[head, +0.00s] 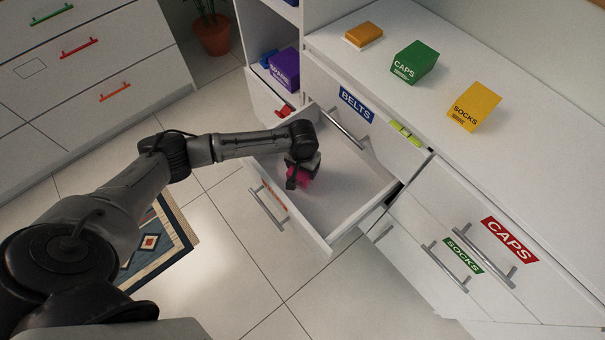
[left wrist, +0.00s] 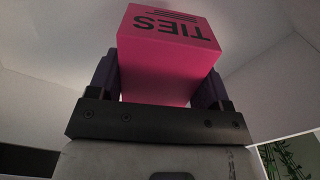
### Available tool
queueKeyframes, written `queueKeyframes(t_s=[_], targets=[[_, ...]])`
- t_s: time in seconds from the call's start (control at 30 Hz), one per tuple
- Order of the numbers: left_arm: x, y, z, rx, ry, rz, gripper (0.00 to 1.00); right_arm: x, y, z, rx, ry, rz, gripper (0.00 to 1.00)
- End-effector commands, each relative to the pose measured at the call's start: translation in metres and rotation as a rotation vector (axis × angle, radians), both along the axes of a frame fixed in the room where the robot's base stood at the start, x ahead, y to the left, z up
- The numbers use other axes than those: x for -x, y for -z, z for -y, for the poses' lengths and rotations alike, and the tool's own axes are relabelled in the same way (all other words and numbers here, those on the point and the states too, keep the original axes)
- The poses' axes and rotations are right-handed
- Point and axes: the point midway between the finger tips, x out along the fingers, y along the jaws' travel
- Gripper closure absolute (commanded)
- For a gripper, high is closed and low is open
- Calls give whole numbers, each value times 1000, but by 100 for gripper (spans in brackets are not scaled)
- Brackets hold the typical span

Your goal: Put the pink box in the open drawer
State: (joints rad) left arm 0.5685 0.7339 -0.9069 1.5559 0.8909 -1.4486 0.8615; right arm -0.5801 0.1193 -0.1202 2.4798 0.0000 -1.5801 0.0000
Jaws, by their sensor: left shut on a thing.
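The pink box (left wrist: 168,62), marked TIES, sits between the two fingers of my left gripper in the left wrist view. In the head view my left gripper (head: 300,178) is shut on the pink box (head: 297,177), which is mostly hidden by the gripper. The gripper and box are over the left part of the open drawer (head: 355,184). The drawer is pulled out under the BELTS label and its visible floor is bare. I cannot tell whether the box touches the drawer floor. My right gripper is not in view.
A green CAPS box (head: 415,62), a yellow SOCKS box (head: 473,106) and an orange box (head: 363,35) stand on the white counter. A purple box (head: 284,70) is in a shelf space behind the drawer. Closed drawers labelled CAPS and SOCKS are at the right. A rug (head: 158,243) lies on the floor.

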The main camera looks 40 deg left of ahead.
Motion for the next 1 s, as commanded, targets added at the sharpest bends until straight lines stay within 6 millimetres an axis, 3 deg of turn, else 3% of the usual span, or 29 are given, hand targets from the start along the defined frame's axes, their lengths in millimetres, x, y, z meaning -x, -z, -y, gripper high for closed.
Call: queueKeyframes(t_s=[0.33,0.8,0.83,1.0], targets=[[0,39,0,-1,1,1,54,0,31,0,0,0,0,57],[0,41,0,-1,0,1,54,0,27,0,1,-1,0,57],[0,42,0,-1,-1,1,27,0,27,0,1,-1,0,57],[0,42,0,-1,0,1,11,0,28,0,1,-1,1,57]])
